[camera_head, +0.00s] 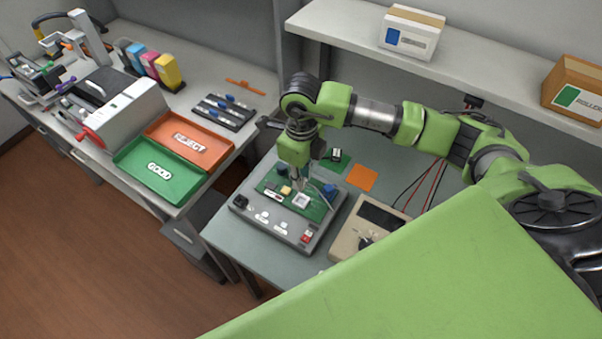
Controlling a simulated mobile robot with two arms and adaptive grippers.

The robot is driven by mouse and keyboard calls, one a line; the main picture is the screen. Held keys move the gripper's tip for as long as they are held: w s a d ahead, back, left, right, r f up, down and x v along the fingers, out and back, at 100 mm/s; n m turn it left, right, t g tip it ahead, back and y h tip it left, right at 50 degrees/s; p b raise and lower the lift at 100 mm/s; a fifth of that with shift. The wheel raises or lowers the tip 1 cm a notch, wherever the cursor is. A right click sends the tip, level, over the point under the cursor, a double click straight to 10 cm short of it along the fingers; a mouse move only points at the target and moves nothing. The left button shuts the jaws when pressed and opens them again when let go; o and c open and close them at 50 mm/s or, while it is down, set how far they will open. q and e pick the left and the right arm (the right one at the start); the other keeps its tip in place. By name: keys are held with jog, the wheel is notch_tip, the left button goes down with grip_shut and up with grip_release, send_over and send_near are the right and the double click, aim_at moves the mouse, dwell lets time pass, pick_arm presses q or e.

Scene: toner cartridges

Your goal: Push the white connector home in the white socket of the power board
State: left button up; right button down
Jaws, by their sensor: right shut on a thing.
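The green power board (268,186) lies on a grey test fixture (262,226) on the bench. A white square part (302,201) on the board looks like the white socket, but it is too small to be sure. My right gripper (300,184) points down just over the board, beside and behind this white part. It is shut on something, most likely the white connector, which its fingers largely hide. I cannot tell whether the connector touches or sits in the socket. My left gripper is not in view.
A beige meter (350,243) stands right of the fixture, with red and black leads (428,189) behind it. An orange card (362,178) lies at the back. Green (137,188) and red (215,167) trays are on the left bench. A shelf (330,32) runs behind my arm.

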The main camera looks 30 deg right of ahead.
jog(key=shift+f+b, duration=0.85)
jog(key=shift+f, duration=1.2)
jog(key=shift+f+b, duration=0.15)
jog(key=shift+b, duration=0.25)
jog(key=shift+f+b, duration=0.65)
jog(key=shift+b, duration=0.05)
jog(key=shift+f+b, duration=0.85)
jog(key=shift+b, duration=0.1)
dwell(0.3)
